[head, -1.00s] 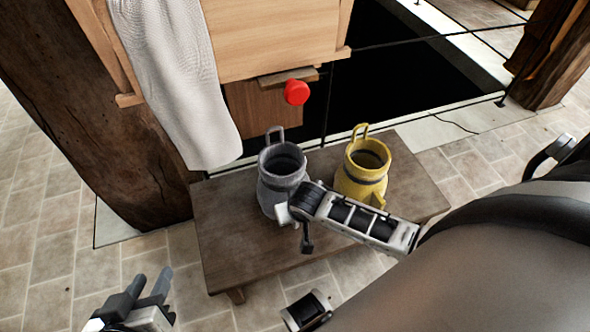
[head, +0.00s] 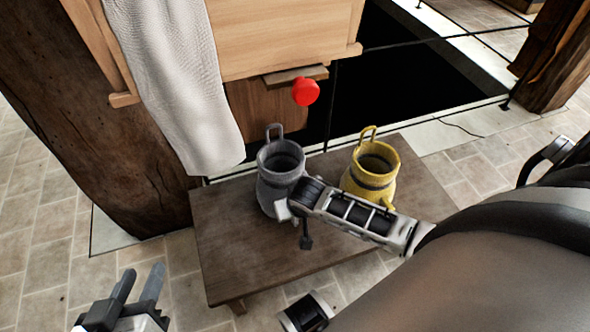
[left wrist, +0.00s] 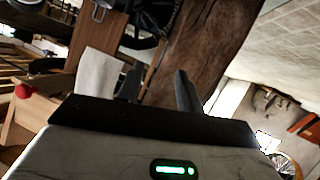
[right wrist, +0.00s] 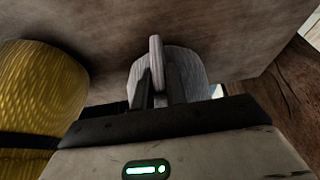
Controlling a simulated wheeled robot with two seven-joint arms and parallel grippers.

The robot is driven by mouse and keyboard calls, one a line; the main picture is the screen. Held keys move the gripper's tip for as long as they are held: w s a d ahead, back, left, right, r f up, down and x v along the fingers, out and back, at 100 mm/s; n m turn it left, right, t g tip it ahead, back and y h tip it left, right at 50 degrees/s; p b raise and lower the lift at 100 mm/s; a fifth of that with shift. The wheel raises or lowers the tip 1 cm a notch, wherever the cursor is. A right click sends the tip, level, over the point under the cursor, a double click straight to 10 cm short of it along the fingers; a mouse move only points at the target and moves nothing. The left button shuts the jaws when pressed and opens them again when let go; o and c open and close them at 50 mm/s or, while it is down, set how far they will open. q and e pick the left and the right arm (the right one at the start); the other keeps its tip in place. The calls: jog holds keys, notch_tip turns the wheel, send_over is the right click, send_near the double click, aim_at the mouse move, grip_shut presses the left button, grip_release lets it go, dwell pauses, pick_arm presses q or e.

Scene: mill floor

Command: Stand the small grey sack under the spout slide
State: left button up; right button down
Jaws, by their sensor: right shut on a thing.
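The small grey sack (head: 279,176) is upright at the bench, with an open top and a loop at its back. My right gripper (head: 287,207) is shut on a front loop of the grey sack; the right wrist view shows this loop (right wrist: 155,62) between the fingers. The arm hides part of the sack's base, so I cannot tell whether it touches the bench. The spout slide (head: 295,76), a wooden board with a red knob (head: 306,92), is behind and above the sack. My left gripper (head: 138,287) is open and empty, low at the left.
A yellow sack (head: 371,165) stands on the wooden bench (head: 235,250), right of the grey one. A pale cloth (head: 195,90) hangs from the wooden bin (head: 280,35). A thick post (head: 85,130) is at left. The bench's front left is bare.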

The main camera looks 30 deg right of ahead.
pick_arm(q)
jog(key=shift+a+f, duration=0.15)
pick_arm(e)
jog(key=c, duration=1.3)
grip_release()
jog(key=shift+c, duration=0.2)
